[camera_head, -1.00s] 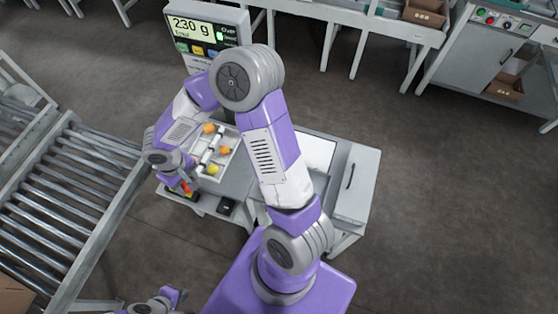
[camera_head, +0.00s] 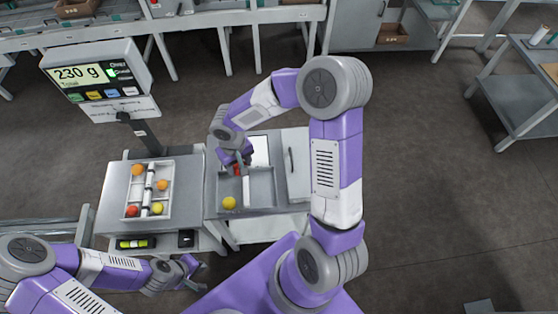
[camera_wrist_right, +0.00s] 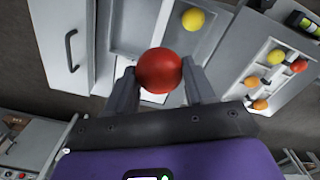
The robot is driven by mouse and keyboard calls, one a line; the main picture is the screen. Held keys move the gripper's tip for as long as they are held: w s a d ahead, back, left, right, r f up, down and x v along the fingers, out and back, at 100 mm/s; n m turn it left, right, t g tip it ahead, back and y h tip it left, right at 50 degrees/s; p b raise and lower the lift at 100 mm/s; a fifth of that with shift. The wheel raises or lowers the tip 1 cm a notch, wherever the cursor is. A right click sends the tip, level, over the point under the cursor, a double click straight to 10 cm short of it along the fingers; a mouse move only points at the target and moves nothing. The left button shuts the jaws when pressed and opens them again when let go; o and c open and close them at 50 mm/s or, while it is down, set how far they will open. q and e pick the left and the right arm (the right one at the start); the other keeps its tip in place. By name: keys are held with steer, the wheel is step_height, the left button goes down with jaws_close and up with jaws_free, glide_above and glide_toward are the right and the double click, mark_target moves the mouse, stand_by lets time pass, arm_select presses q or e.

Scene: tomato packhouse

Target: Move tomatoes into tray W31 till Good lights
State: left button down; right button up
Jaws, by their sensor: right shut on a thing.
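My right gripper (camera_head: 238,170) is shut on a red tomato (camera_wrist_right: 159,70), over the grey divided bin (camera_head: 262,206) right of the scale. A yellow tomato (camera_head: 229,203) lies in that bin. A white divided tray (camera_head: 170,167) sits on the scale; I cannot read its label. It holds two orange tomatoes (camera_head: 138,170) (camera_head: 162,185), a red one (camera_head: 131,211) and a yellow one (camera_head: 157,209). The scale display (camera_head: 82,76) reads 230 g, with a green light beside it; which word is lit is unclear. My left gripper (camera_head: 196,275) is low, in front of the scale bench, apart from the tomatoes.
A grey cabinet with a handle (camera_head: 298,170) stands right of the bin. The display's post (camera_head: 145,135) rises behind the tray. A yellow-green item (camera_head: 133,243) and a dark box (camera_head: 186,238) lie on the ledge below the tray. Open floor lies to the right.

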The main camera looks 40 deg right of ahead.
steer(key=w+d+f+m+b, duration=0.2)
steer(key=d+f+m+b, duration=0.6)
steer(key=f+m+b, duration=0.3)
steer(key=m+b, duration=0.1)
steer(key=b, duration=0.8)
glide_above(263, 178)
step_height(263, 178, down, 8)
steer(key=shift+a, duration=0.1)
steer(key=shift+f, duration=0.1)
steer(key=shift+f, duration=0.55)
steer(key=o, duration=0.8)
steer(key=c, duration=0.3)
steer(key=shift+r, duration=0.1)
